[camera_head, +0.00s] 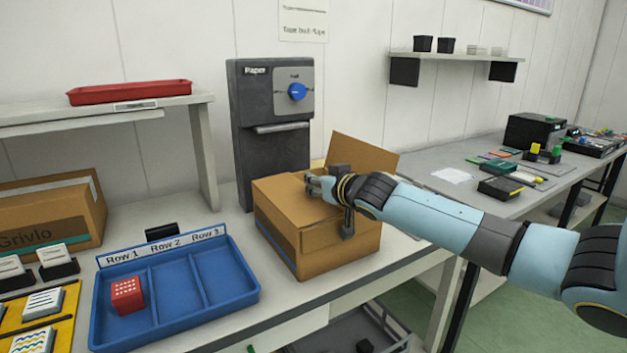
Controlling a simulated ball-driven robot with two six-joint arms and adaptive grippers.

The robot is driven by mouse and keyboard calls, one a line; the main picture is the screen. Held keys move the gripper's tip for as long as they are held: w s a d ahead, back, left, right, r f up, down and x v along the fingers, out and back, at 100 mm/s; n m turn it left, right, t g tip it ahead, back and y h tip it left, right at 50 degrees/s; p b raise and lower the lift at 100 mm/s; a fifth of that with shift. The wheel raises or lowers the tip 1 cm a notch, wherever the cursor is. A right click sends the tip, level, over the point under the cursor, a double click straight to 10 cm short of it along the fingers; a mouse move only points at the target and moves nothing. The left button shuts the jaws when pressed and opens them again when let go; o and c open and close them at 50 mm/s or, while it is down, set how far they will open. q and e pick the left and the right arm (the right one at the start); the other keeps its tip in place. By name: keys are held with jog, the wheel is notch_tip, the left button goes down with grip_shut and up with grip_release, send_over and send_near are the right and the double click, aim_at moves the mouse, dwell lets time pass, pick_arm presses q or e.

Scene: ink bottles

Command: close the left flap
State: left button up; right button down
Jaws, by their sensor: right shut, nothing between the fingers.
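An open cardboard box (293,246) stands on the table in the middle of the view. Its left flap (282,196) looks folded down nearly flat over the top. Another flap (362,154) stands up at the back right, tilted outward. My right gripper (322,188) comes in from the right and is shut with nothing in its fingers. Its fingers are over the box top at the right edge of the left flap; I cannot tell if they touch it. The gripper hides part of the box opening. My left gripper is not in view.
A dark paper dispenser (268,140) stands behind the box. A blue tray (238,283) with a red block (127,295) lies to its left. Another carton (50,217) and a yellow board (62,328) are at far left. A side table with devices is at right.

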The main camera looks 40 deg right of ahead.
jog(key=shift+r, duration=0.1)
dwell(0.5)
jog(key=shift+r+p, duration=0.3)
jog(key=shift+p, duration=0.1)
notch_tip(320, 180, up, 4)
jog(key=p, duration=0.4)
jog(key=shift+s, duration=0.1)
jog(key=s, duration=0.1)
jog(key=s+a+b, duration=0.1)
jog(key=shift+s+f, duration=0.15)
jog(key=shift+s, duration=0.15)
jog(key=v, duration=0.6)
jog(key=shift+d+b, duration=0.1)
jog(key=shift+b, duration=0.25)
jog(key=shift+s, duration=0.45)
